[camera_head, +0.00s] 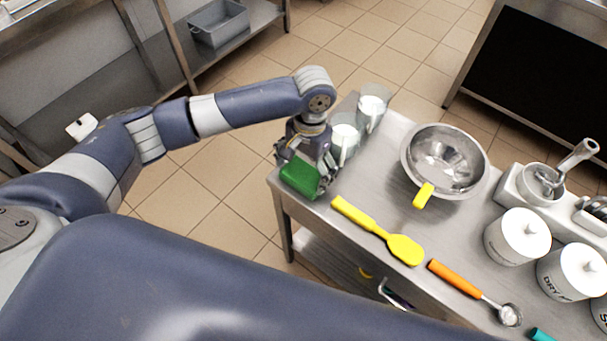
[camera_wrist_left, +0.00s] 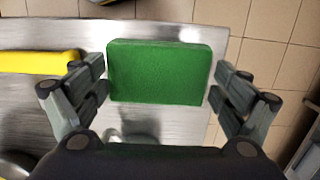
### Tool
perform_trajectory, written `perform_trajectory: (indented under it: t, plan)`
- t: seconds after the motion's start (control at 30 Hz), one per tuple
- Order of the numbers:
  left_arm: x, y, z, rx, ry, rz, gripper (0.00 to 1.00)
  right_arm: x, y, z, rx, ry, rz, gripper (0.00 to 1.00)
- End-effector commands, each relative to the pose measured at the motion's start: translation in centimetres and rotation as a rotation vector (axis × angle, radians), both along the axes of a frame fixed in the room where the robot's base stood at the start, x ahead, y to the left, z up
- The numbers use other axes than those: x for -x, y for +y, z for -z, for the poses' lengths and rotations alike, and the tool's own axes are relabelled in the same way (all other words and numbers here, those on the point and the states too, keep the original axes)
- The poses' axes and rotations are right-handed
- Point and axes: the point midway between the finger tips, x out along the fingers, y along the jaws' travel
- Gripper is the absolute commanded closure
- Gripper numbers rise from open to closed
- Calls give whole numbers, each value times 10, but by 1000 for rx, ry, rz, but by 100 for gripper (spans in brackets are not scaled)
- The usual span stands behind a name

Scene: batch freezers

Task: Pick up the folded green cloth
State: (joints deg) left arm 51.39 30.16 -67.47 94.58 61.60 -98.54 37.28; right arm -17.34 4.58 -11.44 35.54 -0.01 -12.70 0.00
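The folded green cloth (camera_head: 300,177) lies at the left corner of the steel table in the head view. In the left wrist view the cloth (camera_wrist_left: 158,72) shows as a thick green block between the fingers. My left gripper (camera_head: 309,165) is over the cloth, pointing down. In the left wrist view the left gripper (camera_wrist_left: 160,88) is open, with one finger on each side of the cloth and a gap visible at each side. My right gripper is not in view.
On the steel table (camera_head: 333,248) are clear pitchers (camera_head: 345,138), a metal bowl (camera_head: 446,160), a yellow spatula (camera_head: 378,231), an orange-handled scoop (camera_head: 458,279) and white canisters (camera_head: 516,238). The pitchers stand close behind my left gripper. Tiled floor (camera_head: 195,205) lies left of the table.

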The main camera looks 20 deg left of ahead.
Motion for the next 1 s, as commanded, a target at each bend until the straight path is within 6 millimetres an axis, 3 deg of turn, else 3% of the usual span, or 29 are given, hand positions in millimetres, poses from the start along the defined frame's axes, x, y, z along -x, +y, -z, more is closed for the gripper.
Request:
perform_trajectory:
  t: [0.37,0.67,1.0]
  plan:
    - [0,0,-2,0,0,0,36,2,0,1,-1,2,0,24]
    - [-1,-1,-34,2,-3,0,36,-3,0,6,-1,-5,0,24]
    - [71,-48,-42,5,2,7,36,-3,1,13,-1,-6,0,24]
